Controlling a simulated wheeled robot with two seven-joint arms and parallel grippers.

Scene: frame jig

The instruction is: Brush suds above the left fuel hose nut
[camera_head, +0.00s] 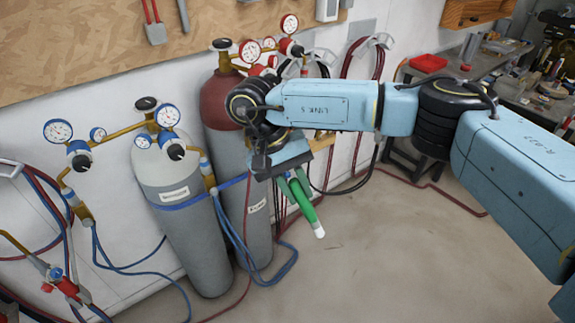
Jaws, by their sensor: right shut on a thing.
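My right gripper (292,186) is shut on a green brush (304,206) with a white tip, which points down and toward the camera over open floor. It is in front of the maroon-topped fuel cylinder (217,100) and its grey body. The fuel regulator gauges (250,51) show above my right wrist, with red fittings (291,47) beside them. My right arm hides part of the fittings and hoses. I cannot make out the left fuel hose nut or any suds. My left gripper is not in view.
A grey cylinder (182,220) with a brass regulator (129,132) and blue hoses (246,262) stands left of the fuel cylinder. A torch (62,279) is at the lower left. A workbench (480,68) with a red tray (428,63) is at the right. The floor (390,265) is mostly clear.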

